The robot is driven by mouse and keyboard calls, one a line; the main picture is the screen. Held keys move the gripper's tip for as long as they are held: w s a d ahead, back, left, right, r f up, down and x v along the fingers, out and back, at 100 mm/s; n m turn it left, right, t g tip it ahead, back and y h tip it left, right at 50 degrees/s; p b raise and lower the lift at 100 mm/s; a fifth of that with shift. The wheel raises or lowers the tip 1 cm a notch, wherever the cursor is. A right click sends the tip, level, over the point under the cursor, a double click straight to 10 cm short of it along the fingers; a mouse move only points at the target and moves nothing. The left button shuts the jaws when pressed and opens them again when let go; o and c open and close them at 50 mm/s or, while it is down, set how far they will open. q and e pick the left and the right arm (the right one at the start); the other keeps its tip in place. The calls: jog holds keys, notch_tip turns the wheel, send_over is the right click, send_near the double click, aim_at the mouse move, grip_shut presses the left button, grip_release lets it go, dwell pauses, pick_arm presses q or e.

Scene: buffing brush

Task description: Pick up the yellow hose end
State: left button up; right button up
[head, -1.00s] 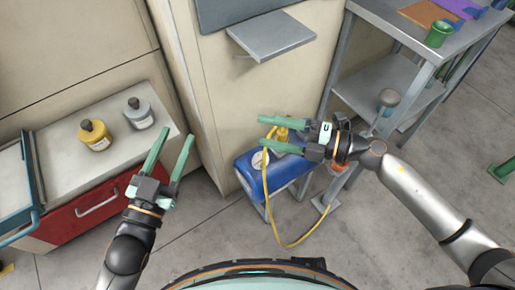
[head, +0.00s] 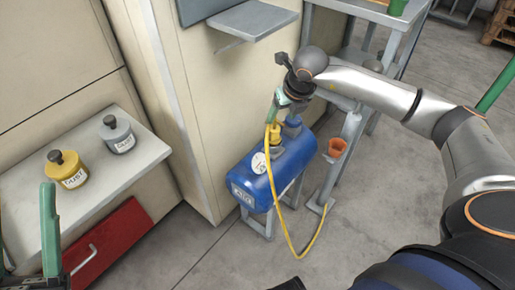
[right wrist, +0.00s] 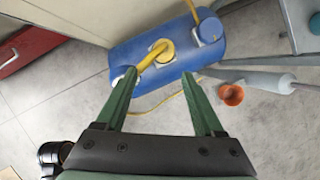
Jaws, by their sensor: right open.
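The yellow hose (head: 268,178) rises from the floor along the front of the blue air tank (head: 262,185) to the yellow fitting (head: 275,133) on its top. In the right wrist view a yellow hose length (right wrist: 148,60) lies by the round fitting (right wrist: 165,50), just beyond and between my fingertips. My right gripper (head: 274,112) points down above the tank, close to the hose top; in the wrist view (right wrist: 158,78) its fingers are apart with nothing gripped. Whether a finger touches the hose is unclear. My left gripper (head: 26,225) is open and empty at the left edge, partly cut off.
A grey shelf (head: 250,20) juts from the cabinet above. Yellow and grey bottles stand on the left counter (head: 140,150). The floor in front of the tank is clear apart from the hose loop.

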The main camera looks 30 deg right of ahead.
aim_at(275, 129)
jog(key=x, duration=0.2)
jog(key=b+x, duration=0.1)
jog(key=x, duration=0.2)
jog(key=b+x, duration=0.1)
jog(key=x, duration=0.1)
jog(key=shift+w+d+f, duration=0.1)
jog(key=shift+w+d, duration=0.05)
jog(key=shift+d, duration=0.2)
jog(key=b+x, duration=0.2)
jog(key=x, duration=0.3)
jog(key=shift+w, duration=0.2)
pick_arm(q)
jog(key=shift+n, duration=0.3)
notch_tip(275, 129, down, 4)
jog(key=shift+d, duration=0.15)
jog(key=shift+s, duration=0.1)
pick_arm(e)
grip_shut()
